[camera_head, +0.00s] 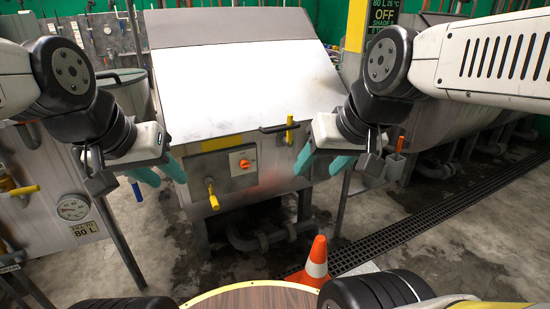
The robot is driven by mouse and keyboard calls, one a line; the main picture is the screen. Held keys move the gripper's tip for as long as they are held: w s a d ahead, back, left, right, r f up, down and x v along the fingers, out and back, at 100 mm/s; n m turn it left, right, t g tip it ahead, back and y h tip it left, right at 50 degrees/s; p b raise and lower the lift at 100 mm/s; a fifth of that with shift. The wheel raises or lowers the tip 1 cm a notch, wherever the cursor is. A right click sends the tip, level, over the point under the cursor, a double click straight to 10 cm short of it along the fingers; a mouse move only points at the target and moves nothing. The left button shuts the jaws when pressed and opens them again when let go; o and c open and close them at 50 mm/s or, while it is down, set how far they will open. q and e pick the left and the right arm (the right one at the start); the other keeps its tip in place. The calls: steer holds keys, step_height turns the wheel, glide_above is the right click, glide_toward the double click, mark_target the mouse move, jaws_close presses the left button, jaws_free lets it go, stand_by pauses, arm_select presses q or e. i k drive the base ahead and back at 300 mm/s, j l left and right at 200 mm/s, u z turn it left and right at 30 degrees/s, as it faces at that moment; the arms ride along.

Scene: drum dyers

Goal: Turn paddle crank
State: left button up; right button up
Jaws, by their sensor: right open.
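A steel vat machine (225,130) with a large sloped white lid stands in the middle of the head view. On its front are a yellow-handled crank (212,195) at the lower left and a dark bar with an upright yellow grip (290,129) at the upper right. I cannot tell for sure which of the two is the paddle crank. My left gripper (171,184), with teal fingers apart, is open and empty, left of the lower yellow handle. My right gripper (317,174) is open and empty, below and right of the upper yellow grip. Neither touches a handle.
An orange knob (244,163) sits on the machine's front panel. An orange-and-white cone (316,262) stands on the floor in front. A gauge (72,208) is on a tank at left. A floor grate (420,217) runs at right. A round wooden top (250,296) is at the bottom.

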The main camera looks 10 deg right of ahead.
mark_target(209, 181)
steer(key=i+l+u, duration=0.15)
steer(key=i+u, duration=0.15)
steer(key=i, duration=0.15)
steer(key=i+l+u, duration=0.3)
steer(key=l, duration=1.5)
steer(key=l+u, duration=0.3)
steer(key=l, duration=0.15)
steer(key=k+l+u, duration=0.15)
steer(key=l+u, duration=0.15)
steer(key=u, duration=1.25)
steer(key=l, duration=0.1)
